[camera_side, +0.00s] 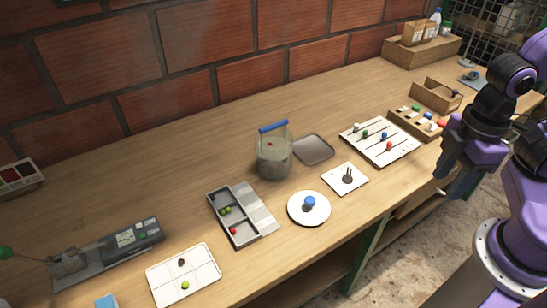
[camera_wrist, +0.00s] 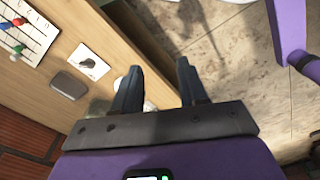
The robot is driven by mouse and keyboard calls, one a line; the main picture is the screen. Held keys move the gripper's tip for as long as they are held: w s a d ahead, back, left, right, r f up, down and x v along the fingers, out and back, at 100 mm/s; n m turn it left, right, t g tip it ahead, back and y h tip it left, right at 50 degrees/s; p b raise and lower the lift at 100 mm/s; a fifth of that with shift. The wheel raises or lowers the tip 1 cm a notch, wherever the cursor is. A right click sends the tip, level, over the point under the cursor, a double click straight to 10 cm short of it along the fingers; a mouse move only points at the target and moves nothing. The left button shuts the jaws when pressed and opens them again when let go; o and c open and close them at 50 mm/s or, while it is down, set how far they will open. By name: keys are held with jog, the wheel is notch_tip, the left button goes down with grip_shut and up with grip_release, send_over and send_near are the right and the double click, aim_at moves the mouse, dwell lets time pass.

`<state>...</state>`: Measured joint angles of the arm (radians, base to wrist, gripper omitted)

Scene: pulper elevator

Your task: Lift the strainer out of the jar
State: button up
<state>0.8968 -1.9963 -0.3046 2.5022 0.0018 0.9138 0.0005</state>
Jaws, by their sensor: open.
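The jar (camera_side: 274,165) is a clear, greyish container standing upright on the bench in the side view. The strainer's blue handle (camera_side: 273,126) stands above its rim on thin side wires; the strainer's lower part is inside the jar and hard to make out. A small red spot shows inside. My gripper (camera_side: 447,192) is far to the right of the jar, beyond the bench's front edge, and points down. In the wrist view my gripper (camera_wrist: 158,66) has its two fingers apart with nothing between them. A greenish shape beside the left finger there may be the jar.
A grey tray (camera_side: 314,149) lies right of the jar. A compartment box (camera_side: 232,222), a round white plate (camera_side: 295,215), a white square (camera_side: 338,186) and a slotted board (camera_side: 360,150) lie in front and right. A brick wall (camera_side: 180,45) stands behind.

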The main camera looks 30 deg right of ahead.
jog(key=shift+w+a, duration=0.1)
notch_tip(320, 180, up, 6)
jog(key=n+t, duration=0.2)
jog(key=n, duration=0.3)
send_over(275, 125)
jog(key=s, duration=0.3)
jog(key=w+f, duration=0.1)
jog(key=f, duration=0.4)
jog(key=w+f, duration=0.1)
jog(key=f, duration=0.5)
jog(key=w+f, duration=0.1)
jog(key=f, duration=0.4)
jog(key=shift+w+d+f, duration=0.2)
jog(key=shift+w+f, duration=0.05)
jog(key=shift+f, duration=0.1)
grip_shut()
jog(key=shift+r, duration=0.1)
